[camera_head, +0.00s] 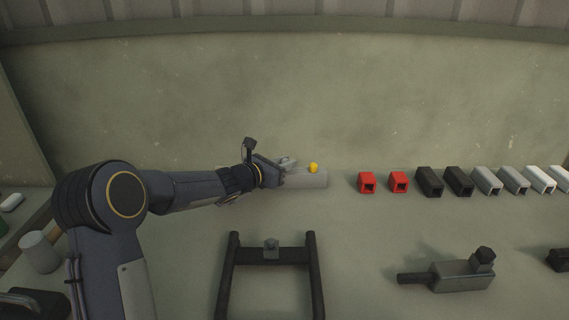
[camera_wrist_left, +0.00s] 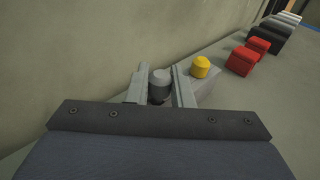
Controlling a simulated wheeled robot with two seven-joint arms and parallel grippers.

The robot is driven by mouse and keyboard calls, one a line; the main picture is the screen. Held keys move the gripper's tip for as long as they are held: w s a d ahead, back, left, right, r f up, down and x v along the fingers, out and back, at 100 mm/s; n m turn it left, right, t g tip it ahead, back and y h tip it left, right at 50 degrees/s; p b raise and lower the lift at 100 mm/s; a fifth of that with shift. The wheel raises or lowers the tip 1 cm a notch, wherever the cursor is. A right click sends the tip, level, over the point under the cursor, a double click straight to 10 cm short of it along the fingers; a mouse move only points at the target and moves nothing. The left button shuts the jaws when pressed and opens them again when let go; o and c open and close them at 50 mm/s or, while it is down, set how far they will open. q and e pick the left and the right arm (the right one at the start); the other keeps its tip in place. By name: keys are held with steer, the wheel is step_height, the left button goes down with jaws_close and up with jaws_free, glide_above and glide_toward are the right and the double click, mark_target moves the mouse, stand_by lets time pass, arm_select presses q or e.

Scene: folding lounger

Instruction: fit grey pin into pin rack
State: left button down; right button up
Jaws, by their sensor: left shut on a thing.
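The pin rack (camera_head: 308,180) is a grey block on the table near the back wall. It also shows in the left wrist view (camera_wrist_left: 208,86). A yellow pin (camera_head: 313,168) stands upright in it, and it is clear in the left wrist view (camera_wrist_left: 200,67). My left gripper (camera_head: 287,163) is at the rack's left end, beside the yellow pin. In the left wrist view its fingers are shut on the grey pin (camera_wrist_left: 161,77), which has a light top and darker lower part. The pin's lower end is hidden, so I cannot tell whether it is in a hole. My right gripper is out of view.
Red (camera_head: 367,183), black (camera_head: 429,181), grey (camera_head: 487,180) and white (camera_head: 539,179) hollow blocks stand in a row to the right. A dark frame (camera_head: 272,255) lies in front, and a grey part with a black rod (camera_head: 461,276) lies front right. The table between is clear.

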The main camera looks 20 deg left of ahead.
mark_target(284, 160)
arm_select(q)
steer(key=shift+f, duration=0.4)
steer(key=shift+r, duration=0.15)
steer(key=shift+a+r+p, duration=0.1)
steer(key=shift+r+p, duration=1.2)
steer(key=shift+r, duration=0.6)
